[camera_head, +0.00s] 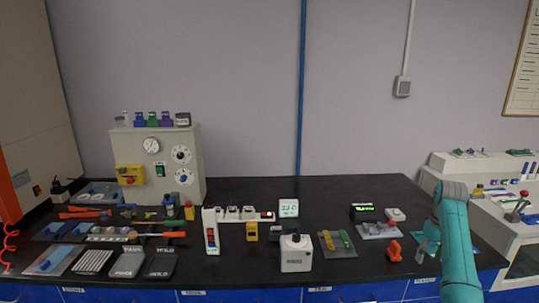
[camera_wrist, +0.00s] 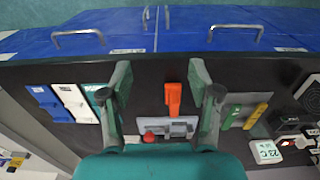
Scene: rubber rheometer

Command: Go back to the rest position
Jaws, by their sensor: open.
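My gripper (camera_wrist: 160,76) is open and empty in the wrist view, its two grey-green fingers spread wide above the black bench. An orange piece (camera_wrist: 172,97) lies on the bench, seen between the fingers and apart from them. In the head view my teal arm reaches up from the lower right, and its grey wrist joint is at the bench's right end. The gripper's fingertips are hard to make out there. The orange piece (camera_head: 394,251) stands left of my arm near the bench's front edge. No rest position is marked in either view.
A grey fixture (camera_wrist: 165,130) with a red ball lies behind the orange piece. Blue, white and teal plates (camera_wrist: 75,103) lie left in the wrist view. A white machine (camera_head: 296,253) and a green-and-yellow strip plate (camera_head: 336,243) stand farther left. A white console (camera_head: 495,185) is at the right.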

